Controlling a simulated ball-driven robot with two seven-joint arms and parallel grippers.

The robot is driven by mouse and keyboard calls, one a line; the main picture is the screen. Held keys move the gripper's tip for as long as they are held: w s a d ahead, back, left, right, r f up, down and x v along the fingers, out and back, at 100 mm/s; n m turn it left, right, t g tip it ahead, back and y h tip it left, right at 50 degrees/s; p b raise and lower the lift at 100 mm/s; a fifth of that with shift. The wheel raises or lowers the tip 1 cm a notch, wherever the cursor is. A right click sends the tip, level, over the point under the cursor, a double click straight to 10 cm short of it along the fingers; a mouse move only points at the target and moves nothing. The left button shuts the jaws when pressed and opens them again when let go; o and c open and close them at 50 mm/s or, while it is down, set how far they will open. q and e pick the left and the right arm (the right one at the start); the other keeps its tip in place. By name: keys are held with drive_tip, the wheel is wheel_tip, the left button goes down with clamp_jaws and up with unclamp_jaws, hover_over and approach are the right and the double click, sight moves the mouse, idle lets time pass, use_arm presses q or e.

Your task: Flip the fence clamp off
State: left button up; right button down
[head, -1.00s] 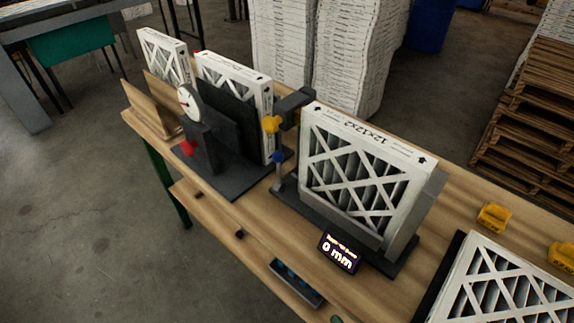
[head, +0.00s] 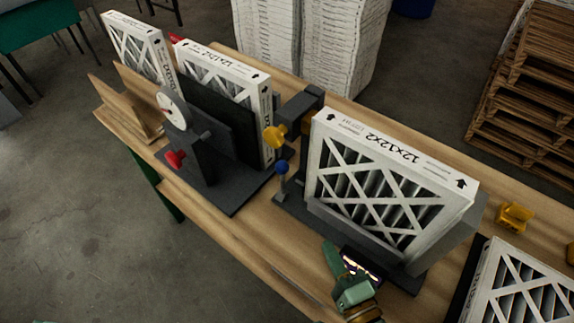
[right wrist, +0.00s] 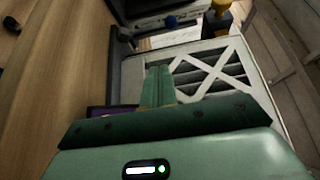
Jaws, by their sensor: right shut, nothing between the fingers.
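A dark fixture (head: 293,212) stands on the bench, with a blue-ball lever (head: 282,168) standing upright at its left end and a yellow knob (head: 274,136) above it on a dark block. I cannot tell for sure which of these is the fence clamp. A white-framed filter (head: 378,190) stands upright in the fixture. My green right gripper (head: 333,254) is shut and empty in front of the filter, to the right of and nearer than the lever. My left gripper is not in view.
A dial gauge stand (head: 215,150) with a red knob (head: 175,160) stands to the left, with another filter (head: 222,75) behind. A small display (head: 362,264) is partly hidden by my right gripper. A yellow block (head: 514,217) lies to the right. Bare bench lies before the lever.

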sight(282, 181)
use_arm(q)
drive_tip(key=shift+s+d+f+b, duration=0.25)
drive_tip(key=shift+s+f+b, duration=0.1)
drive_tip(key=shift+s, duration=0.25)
use_arm(e)
drive_tip(key=x, duration=1.9)
drive_tip(key=shift+w+a, duration=0.2)
drive_tip(key=shift+w, duration=0.05)
